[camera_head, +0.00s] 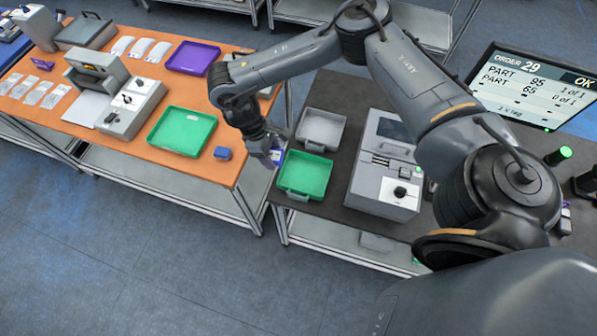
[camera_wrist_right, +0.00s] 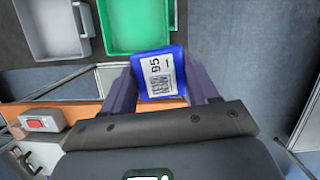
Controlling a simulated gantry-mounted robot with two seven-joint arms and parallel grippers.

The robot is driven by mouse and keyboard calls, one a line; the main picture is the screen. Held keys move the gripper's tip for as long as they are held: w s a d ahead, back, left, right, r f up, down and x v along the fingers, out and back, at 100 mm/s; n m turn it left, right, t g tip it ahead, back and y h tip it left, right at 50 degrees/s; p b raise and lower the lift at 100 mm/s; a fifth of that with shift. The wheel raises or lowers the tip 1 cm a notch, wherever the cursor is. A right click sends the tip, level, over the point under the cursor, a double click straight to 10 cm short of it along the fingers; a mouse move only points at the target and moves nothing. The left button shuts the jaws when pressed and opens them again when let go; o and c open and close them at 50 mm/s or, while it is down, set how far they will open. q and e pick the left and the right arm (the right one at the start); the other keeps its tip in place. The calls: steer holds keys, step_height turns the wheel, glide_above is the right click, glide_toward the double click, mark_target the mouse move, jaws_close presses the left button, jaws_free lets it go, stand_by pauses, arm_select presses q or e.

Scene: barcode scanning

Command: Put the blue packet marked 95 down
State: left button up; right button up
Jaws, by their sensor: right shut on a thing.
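My right gripper (camera_wrist_right: 163,95) is shut on the blue packet marked 95 (camera_wrist_right: 160,73), whose white label with a barcode faces the wrist camera. In the head view the right gripper (camera_head: 272,153) holds the packet (camera_head: 276,156) in the air by the gap between the orange table and the dark table. The packet is just left of the green tray (camera_head: 304,175) on the dark table. That tray also shows beyond the packet in the right wrist view (camera_wrist_right: 136,28). My left gripper is not in view.
A grey tray (camera_head: 320,130) stands behind the green tray. A grey machine (camera_head: 385,180) stands to its right. The orange table (camera_head: 150,85) holds another green tray (camera_head: 182,130), a purple tray (camera_head: 193,57) and a small blue object (camera_head: 222,153). A screen (camera_head: 530,87) reads order 29, PART 95, 1 of 1.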

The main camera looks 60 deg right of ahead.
steer(key=s+d+f+m+b, duration=0.1)
steer(key=s+d+f+b, duration=0.1)
steer(key=s+d+f, duration=0.35)
steer(key=s+d+f+b, duration=0.2)
steer(key=s+d+f, duration=0.1)
steer(key=s+d, duration=0.55)
steer(key=b, duration=0.2)
glide_above(303, 176)
steer(key=w, duration=0.1)
step_height(303, 176, down, 6)
steer(key=shift+a+f, duration=0.1)
steer(key=shift+f+b, duration=0.85)
steer(key=shift+f, duration=1.25)
steer(key=o, duration=1.2)
steer(key=shift+c, duration=0.2)
